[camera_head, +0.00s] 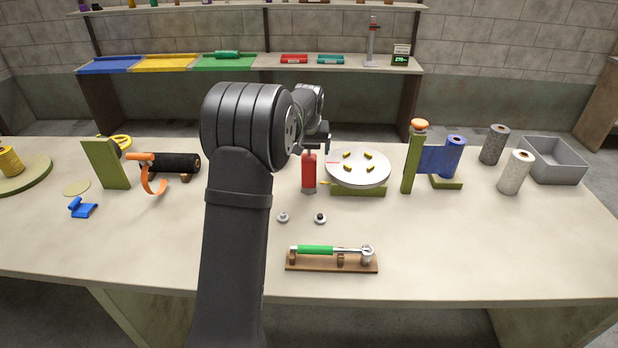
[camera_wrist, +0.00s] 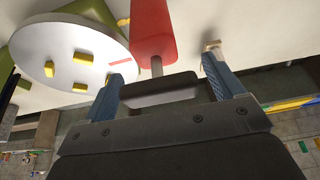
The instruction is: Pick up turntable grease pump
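The grease pump, a red cylinder (camera_head: 309,174), stands upright on the table just left of the turntable (camera_head: 358,165). In the wrist view its red body (camera_wrist: 153,32), a thin metal rod and a dark crossbar handle (camera_wrist: 158,91) are seen close up. My gripper (camera_wrist: 165,72) is open, with one blue finger on each side of the pump and a visible gap on both sides. The round white turntable disc with yellow pads (camera_wrist: 70,60) is close to the left finger in the wrist view. In the head view my arm partly hides the gripper.
A post with an orange knob (camera_head: 419,124) and a blue roll (camera_head: 454,143) stand right of the turntable. Two small knobs (camera_head: 283,217) and a green-handled wrench on a wooden stand (camera_head: 331,264) lie in front. A black roll (camera_head: 175,163) is at left. The front right table is clear.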

